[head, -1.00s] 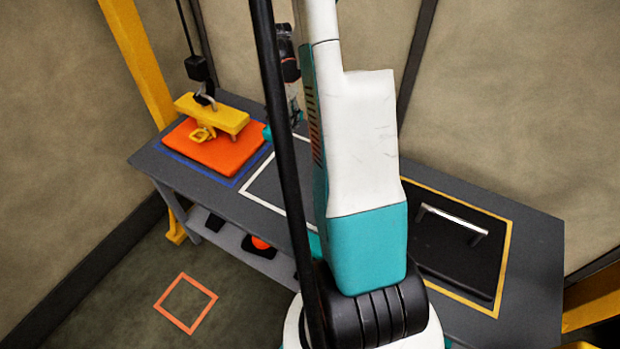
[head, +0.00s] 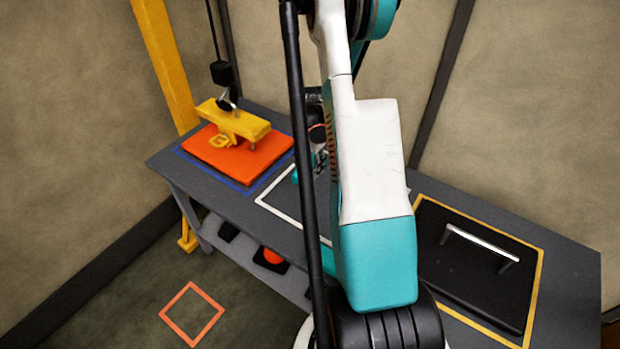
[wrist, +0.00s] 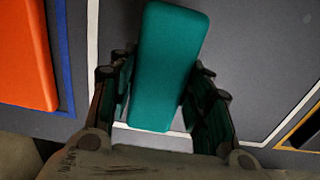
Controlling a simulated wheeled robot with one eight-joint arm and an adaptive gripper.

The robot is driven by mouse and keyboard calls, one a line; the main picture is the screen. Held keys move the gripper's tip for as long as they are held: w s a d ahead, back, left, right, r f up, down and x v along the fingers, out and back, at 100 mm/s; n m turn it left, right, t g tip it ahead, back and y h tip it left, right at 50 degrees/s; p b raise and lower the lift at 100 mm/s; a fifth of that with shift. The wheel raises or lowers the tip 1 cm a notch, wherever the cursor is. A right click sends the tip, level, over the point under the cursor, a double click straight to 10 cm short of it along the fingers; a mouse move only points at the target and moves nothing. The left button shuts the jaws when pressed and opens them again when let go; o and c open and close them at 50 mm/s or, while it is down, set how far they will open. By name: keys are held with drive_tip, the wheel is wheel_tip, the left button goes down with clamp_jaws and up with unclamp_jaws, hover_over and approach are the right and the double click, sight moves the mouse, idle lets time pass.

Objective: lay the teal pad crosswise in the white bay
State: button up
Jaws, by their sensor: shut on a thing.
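The teal pad (wrist: 165,70) is between the fingers of my gripper (wrist: 160,78) in the wrist view, and the gripper is shut on it. The pad's long side runs up and down that picture, slightly tilted. The white bay (wrist: 92,60) is a white outline on the grey bench. The pad appears over the bay, its lower end near the front white line; I cannot tell whether it touches the bench. In the head view the white bay's outline (head: 283,212) shows partly, and my arm hides much of the bay and the pad.
An orange pad (head: 235,155) lies in the blue outline at left, with a yellow hanging fixture (head: 235,122) on it. A black lidded panel (head: 470,265) with a silver handle fills the yellow outline at right. A yellow post (head: 163,60) stands behind.

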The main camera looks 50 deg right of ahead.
sight(310, 165)
drive_tip(key=shift+f+b, duration=0.7)
drive_tip(key=shift+f, duration=1.55)
drive_tip(key=shift+f, duration=0.1)
drive_tip(key=o, duration=1.1)
wheel_tip(310, 165, up, 12)
drive_tip(key=p, duration=0.3)
drive_tip(key=shift+p, duration=0.4)
